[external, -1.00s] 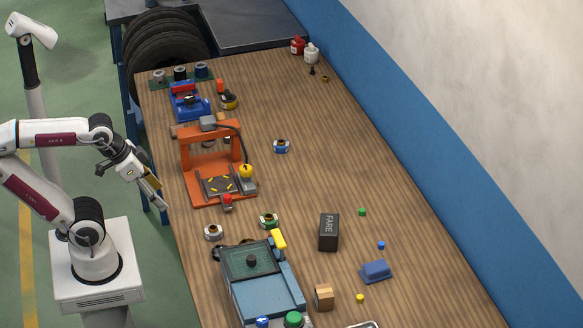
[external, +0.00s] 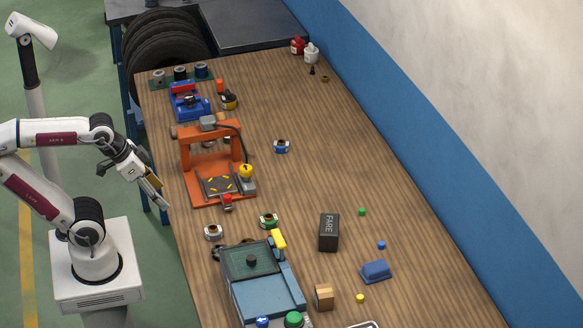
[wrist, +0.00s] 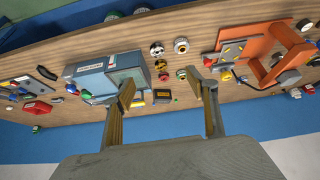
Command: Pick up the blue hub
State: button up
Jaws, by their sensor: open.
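The blue hub (external: 281,147) is a small blue and white ring with a dark centre. It lies on the wooden table, right of the orange press, with clear wood around it. I cannot pick it out surely in the wrist view. My gripper (external: 162,199) hangs at the table's left edge, well left of the hub and apart from it. In the wrist view my gripper (wrist: 165,92) shows two fingers spread wide with nothing between them.
The orange press (external: 211,165) stands between my gripper and the hub. A green hub (external: 269,221) and a pale hub (external: 213,232) lie near the blue-grey vehicle (external: 262,285). A dark box (external: 329,232) stands farther right.

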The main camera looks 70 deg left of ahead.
jog(key=w+a+r+n+t, duration=0.1)
jog(key=w+r+n+t, duration=0.2)
jog(key=w+n, duration=0.95)
jog(key=w+a+r+n+t, duration=0.1)
jog(key=w+r+n+t, duration=0.3)
jog(key=w, duration=1.5)
jog(key=w+a+f+n+g+y, duration=0.1)
jog(key=w+a+f+n+y, duration=0.15)
jog(key=w+a+n, duration=0.5)
jog(key=w+a+f+n+y, duration=0.2)
jog(key=w+a+f+n, duration=0.35)
jog(key=w+n, duration=0.2)
jog(key=n+g+y, duration=0.6)
jog(key=n+y, duration=0.2)
jog(key=n, duration=1)
send_near(281, 146)
jog(key=shift+w+a+f, duration=0.1)
jog(key=shift+w+a, duration=0.1)
jog(key=shift+a, duration=0.3)
jog(key=shift+w+a+f, duration=0.1)
jog(key=shift+w+a, duration=0.1)
jog(key=shift+a, duration=0.35)
jog(key=shift+m, duration=0.25)
